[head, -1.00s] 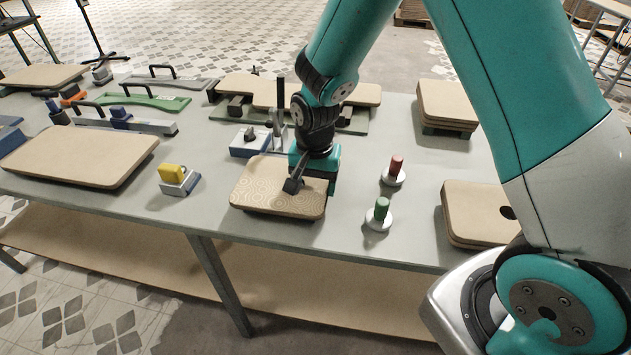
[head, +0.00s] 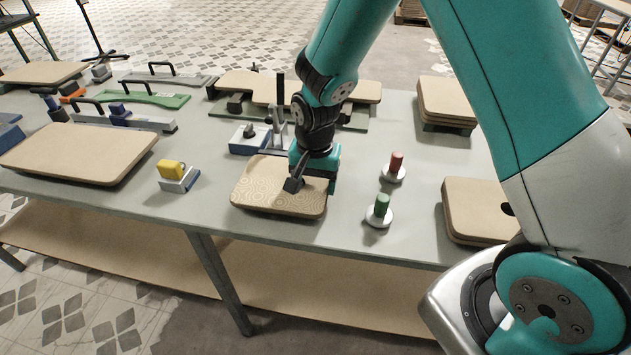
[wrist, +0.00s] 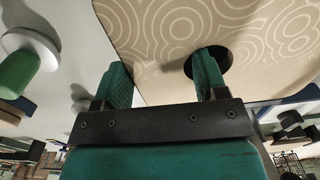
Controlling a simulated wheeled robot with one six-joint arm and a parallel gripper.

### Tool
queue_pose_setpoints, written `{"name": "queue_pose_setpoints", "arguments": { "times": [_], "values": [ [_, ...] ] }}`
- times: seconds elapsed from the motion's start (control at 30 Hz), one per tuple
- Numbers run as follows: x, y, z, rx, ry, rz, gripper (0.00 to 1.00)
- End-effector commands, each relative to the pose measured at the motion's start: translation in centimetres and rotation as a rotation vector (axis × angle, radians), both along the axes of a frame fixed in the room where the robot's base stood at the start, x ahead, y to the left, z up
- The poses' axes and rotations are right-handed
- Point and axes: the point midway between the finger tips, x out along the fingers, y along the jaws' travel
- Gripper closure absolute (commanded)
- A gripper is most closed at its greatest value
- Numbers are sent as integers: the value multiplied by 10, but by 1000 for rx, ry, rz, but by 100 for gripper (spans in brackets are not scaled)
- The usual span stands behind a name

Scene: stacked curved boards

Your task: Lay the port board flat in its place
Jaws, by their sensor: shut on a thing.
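The port board, a tan board with a pattern of pale rings (head: 262,185), is at the front middle of the table in the head view. It looks nearly level; I cannot tell whether its whole underside touches the table. My gripper (head: 312,184) is shut on its right part. In the wrist view, the board (wrist: 160,35) fills the upper middle and right. My gripper (wrist: 163,78) has one finger outside the board's edge and the other in its round hole. My gripper hides part of the board's right side in the head view.
Green (head: 379,210) and red (head: 395,168) knobs on pale discs stand to the right. A yellow-topped block (head: 178,176) stands to the left. A blue-based clamp (head: 250,142) is close behind.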

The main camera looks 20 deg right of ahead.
Motion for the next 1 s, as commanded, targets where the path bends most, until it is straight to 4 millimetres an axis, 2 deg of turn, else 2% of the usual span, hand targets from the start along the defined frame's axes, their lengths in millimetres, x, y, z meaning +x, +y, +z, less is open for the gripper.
{"name": "queue_pose_setpoints", "arguments": {
  "times": [0.53, 0.57, 0.63, 1.0],
  "values": [
    [7, -5, 0, -1, 1, -1, 63],
    [7, -5, 0, -1, 1, -1, 27],
    [7, -5, 0, 0, 0, -1, 13],
    [8, -5, 6, 0, -4, -2, 13]
  ]
}}
